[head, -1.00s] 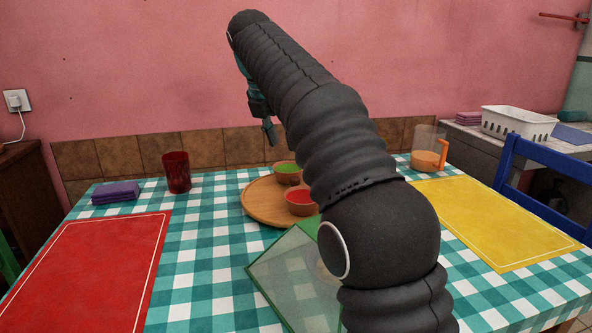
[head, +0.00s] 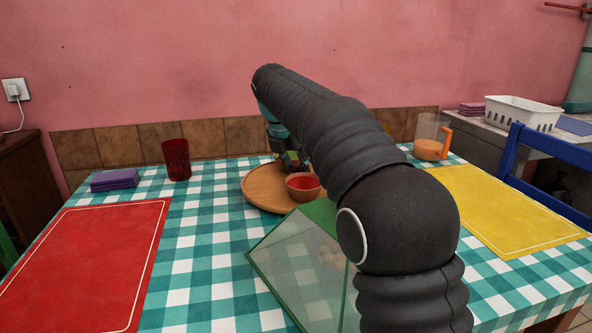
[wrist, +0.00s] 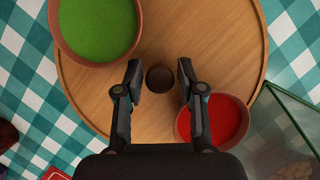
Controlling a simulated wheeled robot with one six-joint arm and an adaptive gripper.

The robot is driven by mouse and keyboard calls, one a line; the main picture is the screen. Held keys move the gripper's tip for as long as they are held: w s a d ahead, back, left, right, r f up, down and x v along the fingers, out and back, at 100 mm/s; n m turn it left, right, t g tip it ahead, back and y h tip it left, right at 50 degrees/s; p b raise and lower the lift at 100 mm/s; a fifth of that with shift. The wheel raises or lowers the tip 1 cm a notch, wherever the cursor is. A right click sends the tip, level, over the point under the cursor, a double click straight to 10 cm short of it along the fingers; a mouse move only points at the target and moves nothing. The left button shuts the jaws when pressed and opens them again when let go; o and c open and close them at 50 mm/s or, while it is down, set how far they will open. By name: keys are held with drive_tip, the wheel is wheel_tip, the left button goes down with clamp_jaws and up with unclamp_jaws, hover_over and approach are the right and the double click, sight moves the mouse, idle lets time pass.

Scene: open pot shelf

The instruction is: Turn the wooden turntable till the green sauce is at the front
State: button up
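The round wooden turntable (head: 262,191) lies on the checked tablecloth and fills much of the wrist view (wrist: 238,40). A bowl of green sauce (wrist: 100,28) stands on it at the upper left of the wrist view; in the head view my gripper mostly hides it. A bowl of red sauce (head: 303,184) is at the turntable's front right in the head view and at lower right in the wrist view (wrist: 228,117). A dark round knob (wrist: 160,78) is at the turntable's middle. My gripper (wrist: 159,82) is open, its fingers apart on either side of the knob; contact is not visible.
A green-edged glass box (head: 295,262) stands close in front of the turntable. A red cup (head: 176,160), purple napkins (head: 115,180), a jug (head: 430,148), a red mat (head: 85,255) and a yellow mat (head: 510,215) are around. The cloth left of the turntable is clear.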

drive_tip(key=shift+w+f, duration=0.1)
drive_tip(key=shift+f, duration=0.1)
clamp_jaws()
drive_tip(key=shift+s+a, duration=0.1)
drive_tip(key=shift+s, duration=0.1)
